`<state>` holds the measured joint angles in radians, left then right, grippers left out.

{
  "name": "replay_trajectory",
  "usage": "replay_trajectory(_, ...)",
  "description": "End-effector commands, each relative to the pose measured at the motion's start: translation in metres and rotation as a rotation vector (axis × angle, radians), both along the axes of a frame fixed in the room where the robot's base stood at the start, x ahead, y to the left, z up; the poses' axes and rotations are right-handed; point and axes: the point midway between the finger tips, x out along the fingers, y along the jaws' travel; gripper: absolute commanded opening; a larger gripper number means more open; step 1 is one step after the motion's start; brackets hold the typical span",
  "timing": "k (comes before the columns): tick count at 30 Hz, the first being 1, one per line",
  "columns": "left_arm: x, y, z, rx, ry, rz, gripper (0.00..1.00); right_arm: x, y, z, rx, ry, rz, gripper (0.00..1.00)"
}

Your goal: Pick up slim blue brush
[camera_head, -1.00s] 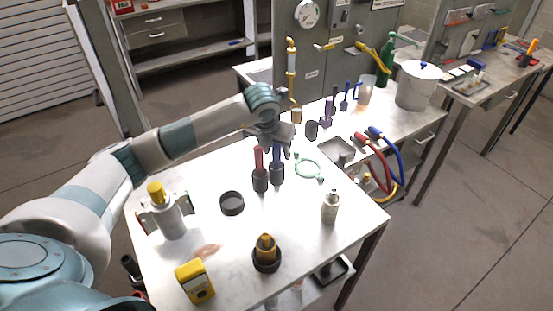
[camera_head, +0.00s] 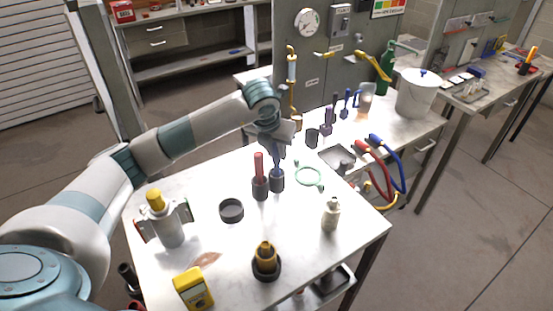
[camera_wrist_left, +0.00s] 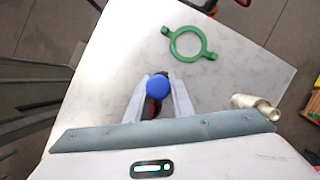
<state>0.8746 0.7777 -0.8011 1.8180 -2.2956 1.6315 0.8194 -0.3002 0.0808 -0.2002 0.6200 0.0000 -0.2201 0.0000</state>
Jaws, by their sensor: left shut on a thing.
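The slim blue brush (camera_head: 277,172) stands upright in a dark cup (camera_head: 277,185) near the middle of the table. Its round blue end (camera_wrist_left: 158,86) shows between the fingers in the left wrist view. My left gripper (camera_head: 275,153) is above the cup and shut on the blue handle; in the left wrist view its fingers (camera_wrist_left: 159,95) flank it. A red-handled brush (camera_head: 259,164) stands in another dark cup just to the left. The lower part of the blue brush is hidden in the cup. My right gripper is not in view.
A green ring (camera_head: 308,176) lies right of the cups. A black round dish (camera_head: 231,210), a pale bottle (camera_head: 331,214), a yellow meter (camera_head: 193,289) and a yellow-topped canister (camera_head: 168,222) stand nearer. Red and blue hoses (camera_head: 381,160) hang at the right.

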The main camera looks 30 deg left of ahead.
Motion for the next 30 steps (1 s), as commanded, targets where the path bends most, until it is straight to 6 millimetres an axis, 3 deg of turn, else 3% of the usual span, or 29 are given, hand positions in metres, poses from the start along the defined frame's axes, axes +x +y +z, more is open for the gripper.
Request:
replay_trajectory(13,0.001,0.0,0.065,-0.001,-0.003,0.001,0.0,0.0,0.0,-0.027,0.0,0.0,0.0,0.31)
replay_trajectory(19,0.0,0.0,0.075,0.0,-0.001,0.001,0.0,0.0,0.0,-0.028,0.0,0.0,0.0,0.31)
replay_trajectory(30,0.0,0.0,0.074,-0.001,-0.001,0.001,0.0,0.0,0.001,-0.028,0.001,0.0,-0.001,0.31)
